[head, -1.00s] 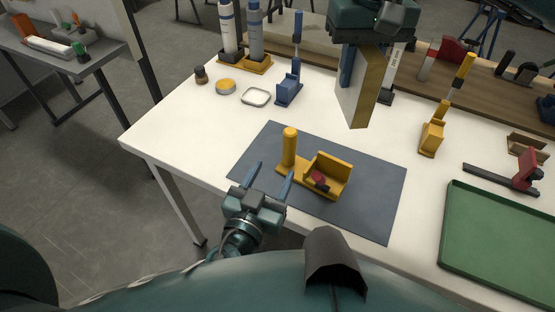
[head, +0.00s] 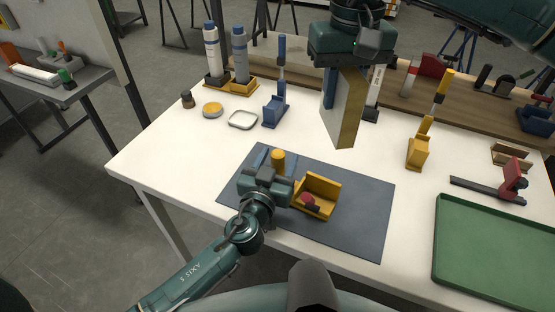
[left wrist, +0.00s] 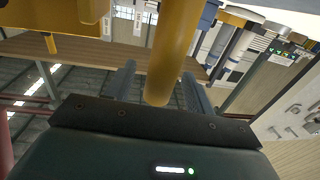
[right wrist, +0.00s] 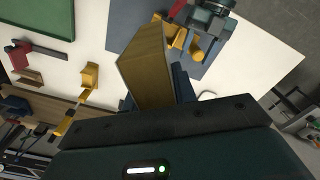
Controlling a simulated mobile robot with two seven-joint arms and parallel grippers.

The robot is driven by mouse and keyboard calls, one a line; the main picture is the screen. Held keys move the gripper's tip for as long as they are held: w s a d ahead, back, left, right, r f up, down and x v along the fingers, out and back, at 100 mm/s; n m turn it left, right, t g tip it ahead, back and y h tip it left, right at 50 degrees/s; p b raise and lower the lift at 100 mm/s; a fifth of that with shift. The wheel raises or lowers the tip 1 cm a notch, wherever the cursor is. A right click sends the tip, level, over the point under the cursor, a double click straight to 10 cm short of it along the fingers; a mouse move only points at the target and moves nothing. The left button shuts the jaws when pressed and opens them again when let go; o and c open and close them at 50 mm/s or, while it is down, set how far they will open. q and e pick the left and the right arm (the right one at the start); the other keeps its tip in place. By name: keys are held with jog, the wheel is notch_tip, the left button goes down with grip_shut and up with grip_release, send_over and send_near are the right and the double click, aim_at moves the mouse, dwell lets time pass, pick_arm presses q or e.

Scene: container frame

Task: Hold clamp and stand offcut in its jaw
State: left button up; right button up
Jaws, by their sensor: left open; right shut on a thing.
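The yellow clamp (head: 316,196) lies on the dark mat, with an upright round post (head: 278,156) at its left and an open-topped jaw at its right. A red and dark knob (head: 309,201) sits at the jaw's front. My left gripper (head: 274,170) is open at the post. In the left wrist view, the post (left wrist: 170,60) stands between its spread fingers; contact cannot be told. My right gripper (head: 346,72) is shut on the offcut (head: 347,112), a wooden board, pointing down above the table behind the clamp. The offcut (right wrist: 148,78) also shows in the right wrist view.
The dark mat (head: 350,222) has free room right of the clamp. A green tray (head: 490,250), red clamp (head: 513,185) and another yellow tool (head: 418,153) are at right. A blue tool (head: 275,110), white dish (head: 243,120) and bottles (head: 212,55) stand at back left.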

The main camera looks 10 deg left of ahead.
pick_arm(q)
jog(key=shift+c, duration=0.2)
grip_shut()
dwell(0.6)
